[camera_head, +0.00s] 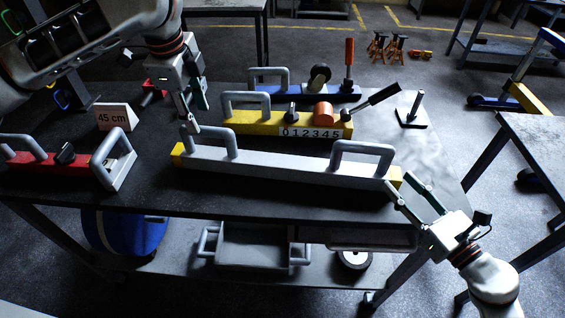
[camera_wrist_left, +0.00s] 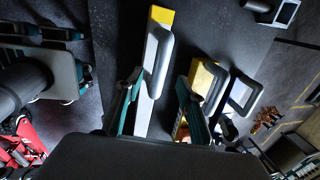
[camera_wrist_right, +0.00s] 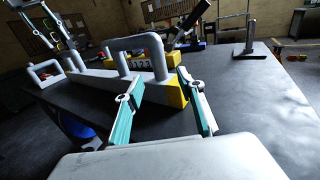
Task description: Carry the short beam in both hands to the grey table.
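A grey beam (camera_head: 280,165) with yellow ends and two upright grey handles lies on the dark worktable (camera_head: 80,195). It also shows in the left wrist view (camera_wrist_left: 150,85) and the right wrist view (camera_wrist_right: 100,83). My left gripper (camera_head: 197,115) is open above and behind its left handle (camera_head: 208,145), apparently not holding it. My right gripper (camera_head: 402,186) is open off the beam's right end, near the right handle (camera_head: 362,158); in the right wrist view, the yellow end shows between the spread fingers. A table with a grey top (camera_head: 535,140) stands at the right.
A yellow beam (camera_head: 240,122) with a number scale and a blue beam (camera_head: 300,94) lie behind. A red beam (camera_head: 55,162) is at the left, near a "45 cm" sign (camera_head: 114,117). A small stand (camera_head: 412,115) is at the right. A floor gap separates the two tables.

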